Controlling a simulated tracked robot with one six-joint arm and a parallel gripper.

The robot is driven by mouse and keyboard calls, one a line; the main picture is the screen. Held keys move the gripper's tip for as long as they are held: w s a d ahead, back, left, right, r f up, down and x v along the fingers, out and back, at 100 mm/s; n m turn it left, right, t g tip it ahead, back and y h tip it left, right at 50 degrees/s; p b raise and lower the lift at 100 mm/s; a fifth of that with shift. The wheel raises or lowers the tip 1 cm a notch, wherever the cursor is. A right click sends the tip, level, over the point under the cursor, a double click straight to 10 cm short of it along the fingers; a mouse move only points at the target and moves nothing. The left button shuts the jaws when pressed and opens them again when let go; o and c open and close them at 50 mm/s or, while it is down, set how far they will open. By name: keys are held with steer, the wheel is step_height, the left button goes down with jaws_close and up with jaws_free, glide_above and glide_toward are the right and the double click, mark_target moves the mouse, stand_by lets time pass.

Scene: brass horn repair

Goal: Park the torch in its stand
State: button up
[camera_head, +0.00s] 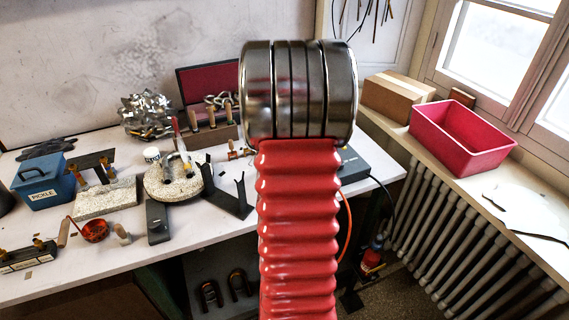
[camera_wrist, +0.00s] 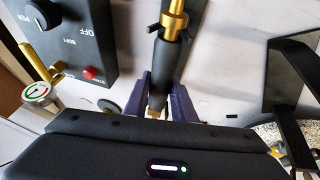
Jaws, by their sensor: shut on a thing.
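My gripper (camera_wrist: 162,85) shows in the wrist view, its two purple fingers shut on the torch (camera_wrist: 174,52). The torch has a dark handle and a brass neck that runs out of the top of the picture. A dark forked stand (camera_head: 228,197), with two upright prongs, is on the bench in the head view, left of my arm. A dark bracket, seemingly this stand (camera_wrist: 290,75), is at the right of the wrist view, apart from the torch. My red, ribbed arm hides the gripper and torch in the head view.
A dark control box (camera_wrist: 68,42) with a knob and red button is left of the torch; a round gauge (camera_wrist: 37,92) is below it. A round pad (camera_head: 160,190), a speckled block (camera_head: 105,200) and a blue box (camera_head: 43,182) crowd the bench. A red bin (camera_head: 463,138) sits on the sill.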

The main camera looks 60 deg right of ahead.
stand_by(0.6)
steer(key=o, duration=1.1)
steer(key=shift+o, duration=0.4)
steer(key=o, duration=0.4)
steer(key=shift+o, duration=0.2)
steer(key=shift+r, duration=4)
